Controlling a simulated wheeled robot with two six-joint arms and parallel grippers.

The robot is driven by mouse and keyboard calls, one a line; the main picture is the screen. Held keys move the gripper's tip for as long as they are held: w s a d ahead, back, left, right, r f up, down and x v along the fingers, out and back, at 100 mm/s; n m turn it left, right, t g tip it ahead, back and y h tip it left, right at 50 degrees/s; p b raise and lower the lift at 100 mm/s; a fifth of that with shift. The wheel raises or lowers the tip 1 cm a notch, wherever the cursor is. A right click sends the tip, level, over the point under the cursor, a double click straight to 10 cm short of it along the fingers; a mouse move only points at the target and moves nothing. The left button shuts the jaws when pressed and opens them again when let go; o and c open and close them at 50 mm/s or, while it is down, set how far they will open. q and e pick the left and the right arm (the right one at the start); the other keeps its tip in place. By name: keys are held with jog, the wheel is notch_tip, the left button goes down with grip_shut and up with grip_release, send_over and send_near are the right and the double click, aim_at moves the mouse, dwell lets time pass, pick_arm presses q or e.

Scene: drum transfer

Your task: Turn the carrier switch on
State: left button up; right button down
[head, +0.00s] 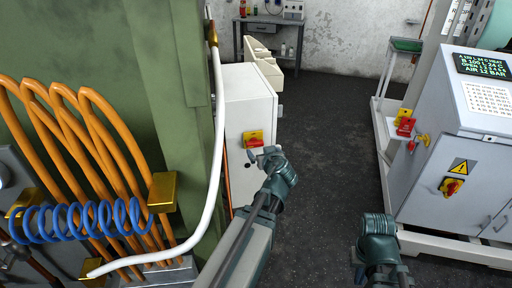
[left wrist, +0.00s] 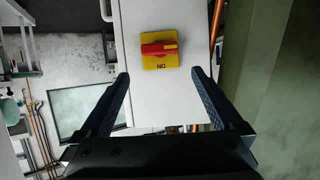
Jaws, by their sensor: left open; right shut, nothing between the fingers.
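A rotary switch (head: 253,138) with a red handle on a yellow plate is on the front of the white cabinet (head: 250,105). In the left wrist view the switch (left wrist: 160,48) shows its red handle lying horizontal, with upside-down "ON" lettering on the plate. My left gripper (head: 265,153) is open in front of the cabinet, just below the switch in the head view. In the left wrist view its two fingers (left wrist: 158,88) stand apart with the switch beyond and between them, not touching it. My right gripper (head: 376,228) is shut and empty, low at the right; its fingertips are hard to see.
A grey control console (head: 455,150) with a display and another red-yellow switch (head: 452,187) stands at the right. A green machine (head: 160,100) with orange hoses (head: 95,130) and a white hose (head: 219,120) fills the left. The dark floor (head: 335,130) between them is clear.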

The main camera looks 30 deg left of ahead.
aim_at(256, 144)
pick_arm(q)
jog(key=b+x, duration=0.3)
jog(key=x, duration=0.7)
jog(key=shift+w+a+f, duration=0.1)
jog(key=shift+w+f, duration=0.05)
jog(key=c, duration=1.1)
